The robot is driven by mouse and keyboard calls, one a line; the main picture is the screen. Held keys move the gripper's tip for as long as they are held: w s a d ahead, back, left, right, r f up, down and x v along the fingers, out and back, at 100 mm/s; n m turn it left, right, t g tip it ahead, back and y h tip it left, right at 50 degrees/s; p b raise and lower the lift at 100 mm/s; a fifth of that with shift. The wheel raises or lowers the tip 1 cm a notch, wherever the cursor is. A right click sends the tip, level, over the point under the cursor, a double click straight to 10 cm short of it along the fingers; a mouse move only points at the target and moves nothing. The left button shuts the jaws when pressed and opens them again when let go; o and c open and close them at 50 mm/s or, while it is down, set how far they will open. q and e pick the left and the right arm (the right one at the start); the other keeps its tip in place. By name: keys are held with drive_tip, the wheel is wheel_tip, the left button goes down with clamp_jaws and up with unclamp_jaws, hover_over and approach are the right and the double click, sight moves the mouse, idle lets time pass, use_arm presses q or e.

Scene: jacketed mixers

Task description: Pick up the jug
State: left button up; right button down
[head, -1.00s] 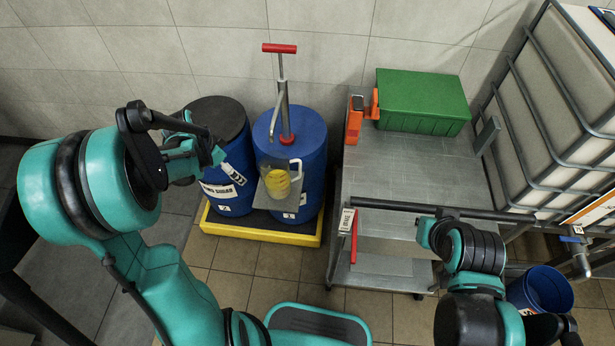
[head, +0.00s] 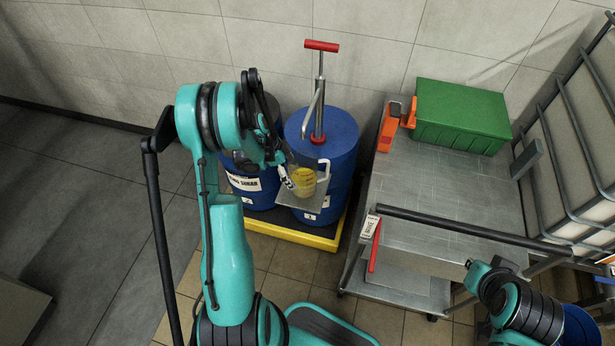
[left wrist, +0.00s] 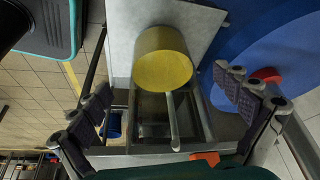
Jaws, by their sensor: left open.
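The jug (head: 304,182) is a clear vessel with yellow contents and a pale handle on its right. It stands on a small grey shelf (head: 288,198) in front of the blue drum with the hand pump. My left gripper (head: 284,172) is open, close to the jug's left side in the head view. In the left wrist view the jug (left wrist: 163,68) lies ahead between the two spread fingers of my left gripper (left wrist: 170,105), with its handle pointing down the picture. I cannot tell whether any finger touches it. My right gripper does not show; only part of my right arm appears at lower right.
The blue drum (head: 339,135) carries a red-handled pump (head: 319,90). A second drum stands to its left, both on a yellow-edged pallet (head: 300,236). A metal cart (head: 440,190) with a green box (head: 460,115) is to the right.

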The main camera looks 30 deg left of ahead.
use_arm(q)
drive_tip(key=w+d, duration=0.1)
drive_tip(key=w+d+b, duration=0.1)
drive_tip(key=d, duration=0.1)
drive_tip(key=w+d+f, duration=0.1)
drive_tip(key=shift+d+b, duration=0.15)
drive_tip(key=shift+b, duration=0.2)
drive_tip(key=shift+w, duration=0.1)
drive_tip(key=c, duration=1.6)
drive_tip(key=shift+c, duration=0.2)
